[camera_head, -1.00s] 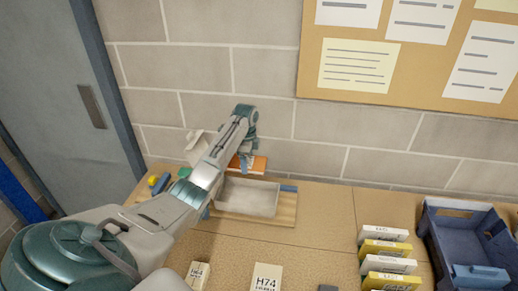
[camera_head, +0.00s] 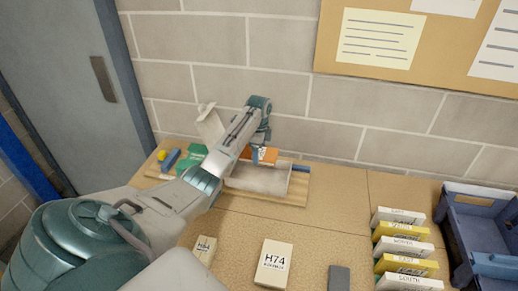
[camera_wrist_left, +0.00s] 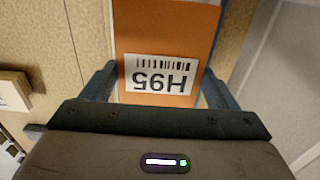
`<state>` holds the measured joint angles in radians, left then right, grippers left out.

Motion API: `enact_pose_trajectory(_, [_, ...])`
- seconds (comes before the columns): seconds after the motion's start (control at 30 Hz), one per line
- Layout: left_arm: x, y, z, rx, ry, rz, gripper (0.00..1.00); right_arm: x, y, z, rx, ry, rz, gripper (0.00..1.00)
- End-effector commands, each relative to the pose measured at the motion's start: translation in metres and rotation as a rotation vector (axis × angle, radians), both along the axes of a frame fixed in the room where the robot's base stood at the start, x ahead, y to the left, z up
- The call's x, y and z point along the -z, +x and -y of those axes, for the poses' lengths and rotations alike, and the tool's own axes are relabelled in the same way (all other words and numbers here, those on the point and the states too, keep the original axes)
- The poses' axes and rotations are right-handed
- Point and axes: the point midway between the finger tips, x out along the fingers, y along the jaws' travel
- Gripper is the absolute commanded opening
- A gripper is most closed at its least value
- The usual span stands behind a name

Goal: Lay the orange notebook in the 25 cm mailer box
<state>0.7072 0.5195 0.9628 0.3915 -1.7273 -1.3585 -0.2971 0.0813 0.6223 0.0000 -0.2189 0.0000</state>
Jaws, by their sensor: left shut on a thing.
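The orange notebook (camera_head: 266,155) is held in my left gripper (camera_head: 258,156), above the back side of the open mailer box. In the left wrist view the notebook (camera_wrist_left: 165,35) lies between the two fingers of the gripper (camera_wrist_left: 160,88), with its H95 barcode label facing the camera. The pale grey mailer box (camera_head: 258,180) stands on a wooden board on the bench, partly hidden by my arm. My right gripper is not in view.
A green item (camera_head: 190,157), a dark blue item (camera_head: 170,160) and a yellow item (camera_head: 161,155) lie left of the arm. An H74 box (camera_head: 273,264), a row of labelled cards (camera_head: 402,245) and a blue crate (camera_head: 485,225) are nearer and right. A wall stands behind.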

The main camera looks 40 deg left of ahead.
Motion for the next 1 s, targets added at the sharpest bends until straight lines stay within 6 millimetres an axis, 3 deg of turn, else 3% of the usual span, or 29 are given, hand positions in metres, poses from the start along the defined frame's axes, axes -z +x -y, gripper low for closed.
enact_pose_trajectory(0.17, [0.021, 0.0, 0.0, 0.0, 0.0, -0.001, 0.55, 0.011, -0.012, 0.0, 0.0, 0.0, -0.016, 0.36])
enact_pose_trajectory(1.0, [0.102, 0.0, 0.0, 0.0, -0.001, 0.0, 0.55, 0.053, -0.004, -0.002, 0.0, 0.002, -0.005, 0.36])
